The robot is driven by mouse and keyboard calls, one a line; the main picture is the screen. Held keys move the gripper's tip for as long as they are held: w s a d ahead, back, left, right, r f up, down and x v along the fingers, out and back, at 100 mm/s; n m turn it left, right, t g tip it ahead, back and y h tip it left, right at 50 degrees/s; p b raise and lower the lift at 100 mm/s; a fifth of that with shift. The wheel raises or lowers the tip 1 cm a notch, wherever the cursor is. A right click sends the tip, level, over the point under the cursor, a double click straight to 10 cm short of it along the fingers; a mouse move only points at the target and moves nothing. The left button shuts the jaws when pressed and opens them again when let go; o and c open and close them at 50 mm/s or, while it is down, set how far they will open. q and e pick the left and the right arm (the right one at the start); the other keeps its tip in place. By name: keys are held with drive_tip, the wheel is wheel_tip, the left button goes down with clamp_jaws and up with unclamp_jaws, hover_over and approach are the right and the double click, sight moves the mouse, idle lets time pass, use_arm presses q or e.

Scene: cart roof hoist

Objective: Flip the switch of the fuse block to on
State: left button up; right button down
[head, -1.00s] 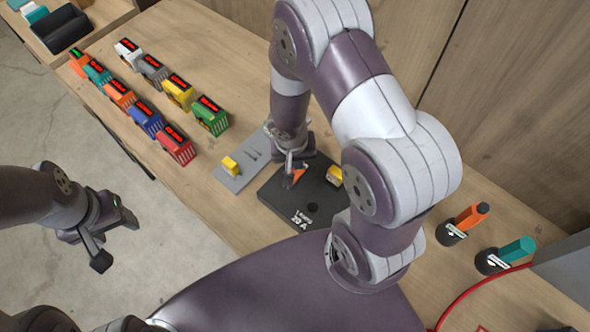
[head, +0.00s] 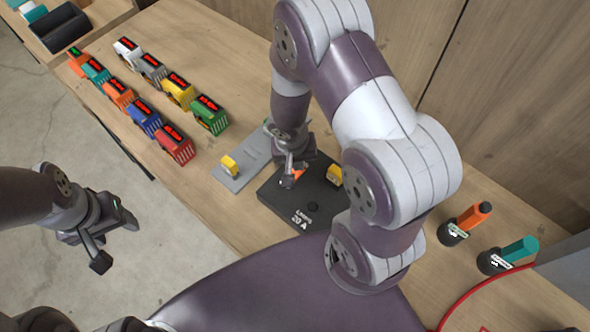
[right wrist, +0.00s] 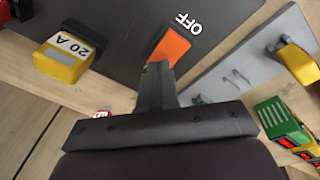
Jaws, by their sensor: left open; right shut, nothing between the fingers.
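The fuse block (head: 318,206) is a dark slab marked "LAMPS 20 A" on the bench, partly hidden by my right arm. Its orange switch (right wrist: 172,46) has the word OFF printed beside it in the right wrist view; a bit of the switch (head: 299,171) shows in the head view. A yellow fuse marked 20 A (right wrist: 62,62) sits on the block. My right gripper (right wrist: 154,72) is shut and empty, its tips right at the switch's edge; I cannot tell whether they touch. My left gripper (head: 115,242) is open and empty, over the floor left of the bench.
A grey plate (head: 250,170) with a yellow piece (head: 230,164) lies left of the block. Several coloured blocks with red displays, such as the green one (head: 210,115), stand further left. An orange-handled (head: 474,216) and a teal-handled tool (head: 519,249) stand at right.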

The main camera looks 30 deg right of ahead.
drive_tip(key=shift+d+f+b, duration=0.1)
drive_tip(key=shift+f+b, duration=0.35)
idle(0.3)
wheel_tip(320, 180, up, 7)
drive_tip(key=a+p, duration=0.1)
drive_tip(key=p, duration=0.4)
drive_tip(key=shift+s, duration=0.15)
idle(0.4)
drive_tip(key=s+a+r+n+y+b, duration=0.1)
drive_tip(key=s+a+r+n+b, duration=0.1)
drive_tip(key=s+r+n+b, duration=0.2)
drive_tip(key=shift+r+n+t+y+b, duration=0.3)
drive_tip(key=shift+r+t+b, duration=0.1)
drive_tip(key=shift+r+b, duration=0.75)
